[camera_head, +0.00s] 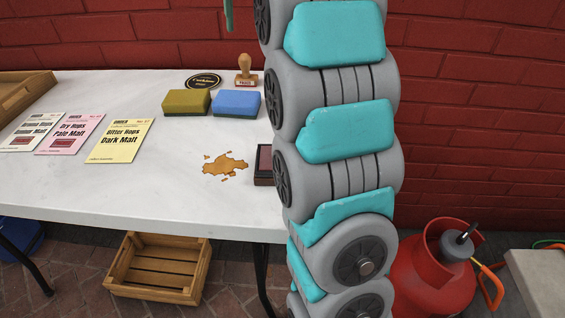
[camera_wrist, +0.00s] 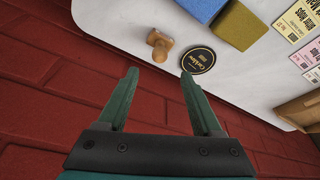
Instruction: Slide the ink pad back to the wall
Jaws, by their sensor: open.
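The ink pad (camera_head: 263,165) is a dark case with a reddish pad, lying near the right end of the white table (camera_head: 160,170). My own arm hides part of it in the head view. The brick wall (camera_head: 180,35) runs behind the table. A wooden-handled stamp (camera_head: 246,72) stands by the wall at the table's back edge; it also shows in the wrist view (camera_wrist: 159,45). My gripper (camera_wrist: 159,72) is open and empty, near the stamp and the wall. The ink pad is not in the wrist view.
A round black coaster (camera_head: 203,81), a blue sponge (camera_head: 236,103) and an olive sponge (camera_head: 186,102) sit near the stamp. A brown spill (camera_head: 225,165) lies left of the ink pad. Three cards lie at left. A red gas bottle (camera_head: 432,275) stands on the floor at right.

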